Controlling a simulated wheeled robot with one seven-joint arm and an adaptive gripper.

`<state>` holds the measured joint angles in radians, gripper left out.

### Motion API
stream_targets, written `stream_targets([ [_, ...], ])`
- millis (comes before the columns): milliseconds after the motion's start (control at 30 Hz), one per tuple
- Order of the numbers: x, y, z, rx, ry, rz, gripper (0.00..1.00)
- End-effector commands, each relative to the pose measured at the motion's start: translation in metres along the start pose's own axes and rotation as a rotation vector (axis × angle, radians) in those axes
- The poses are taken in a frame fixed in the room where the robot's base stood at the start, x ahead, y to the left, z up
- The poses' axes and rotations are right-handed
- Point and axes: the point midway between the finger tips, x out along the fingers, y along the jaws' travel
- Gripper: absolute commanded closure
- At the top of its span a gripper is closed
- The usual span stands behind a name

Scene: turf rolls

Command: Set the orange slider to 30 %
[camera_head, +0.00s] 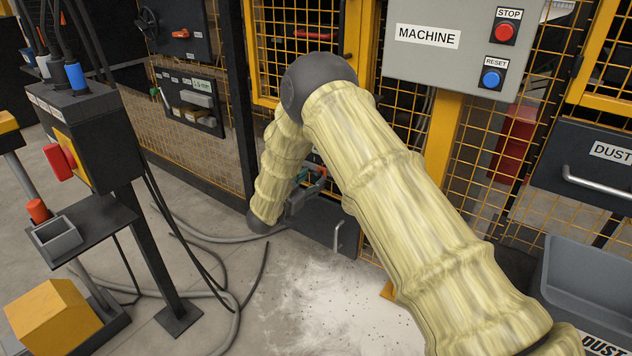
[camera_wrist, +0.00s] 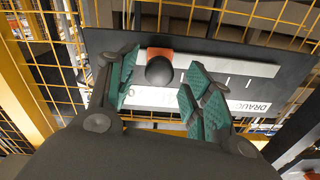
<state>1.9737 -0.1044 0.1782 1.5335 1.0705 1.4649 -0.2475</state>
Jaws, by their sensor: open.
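In the wrist view the orange slider (camera_wrist: 160,53) carries a round black knob (camera_wrist: 159,71). It sits on a pale scale strip (camera_wrist: 235,66) with tick marks, mounted on a dark panel (camera_wrist: 105,42). A label reading "DRAUG…" is partly cut off and appears upside down. My gripper (camera_wrist: 161,66) is open, with one teal-padded finger on each side of the knob. A gap shows on both sides, wider at the left finger's tip than can be judged in depth. In the head view my gripper (camera_head: 308,188) is largely behind my arm, and the slider cannot be made out clearly.
Yellow mesh fencing (camera_wrist: 60,75) lies behind the panel. In the head view a grey MACHINE box (camera_head: 440,60) with STOP and RESET buttons is upper right. A grey bin (camera_head: 590,285) is lower right. A dark stand (camera_head: 105,140) and loose cables are left.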

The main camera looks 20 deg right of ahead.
Motion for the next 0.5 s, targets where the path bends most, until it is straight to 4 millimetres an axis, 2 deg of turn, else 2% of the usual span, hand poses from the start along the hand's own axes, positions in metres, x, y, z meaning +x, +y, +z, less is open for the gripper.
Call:
stream_targets([
  [200, 0.026, 0.001, 0.001, 0.001, 0.001, 0.002, 0.49],
  [500, 0.034, 0.0, -0.001, 0.0, 0.001, 0.001, 0.49],
])
